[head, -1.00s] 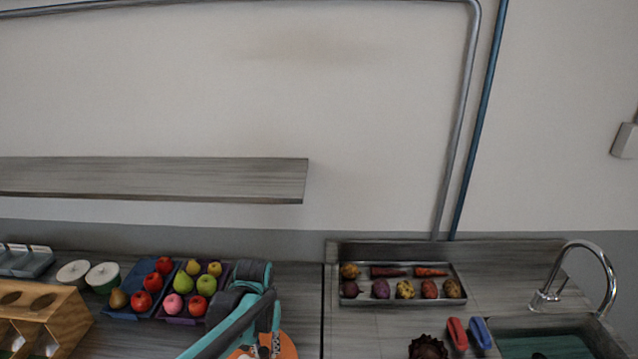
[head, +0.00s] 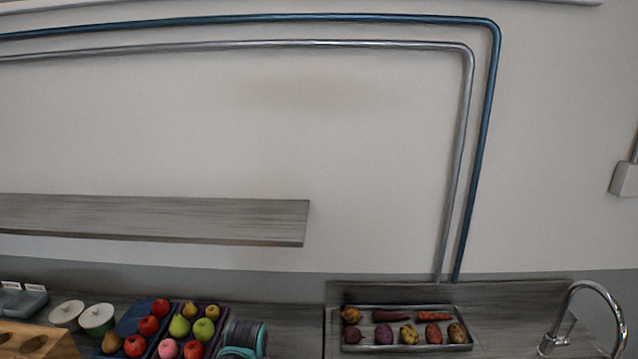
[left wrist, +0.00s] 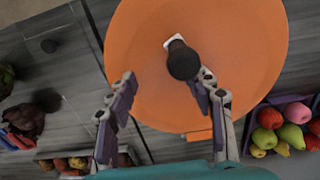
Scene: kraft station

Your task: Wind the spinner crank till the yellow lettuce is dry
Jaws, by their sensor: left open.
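The spinner's round orange lid (left wrist: 240,100) fills much of the left wrist view. A dark crank knob (left wrist: 183,62) stands on a pale mount on the lid. My left gripper (left wrist: 168,80) is open and empty over the lid. The knob lies beyond its fingertips, closer to the right finger in that view, and is not between the fingers. Whether that finger touches it I cannot tell. The head view shows only part of my left arm at the bottom edge. The yellow lettuce is hidden. My right gripper is in neither view.
Trays of fruit (head: 182,327) stand left of my arm in the head view. A metal tray of vegetables (head: 465,346) is to the right, beside a faucet (head: 600,292). Lidded pots (head: 97,317) stand at the far left. A shelf (head: 150,218) hangs above.

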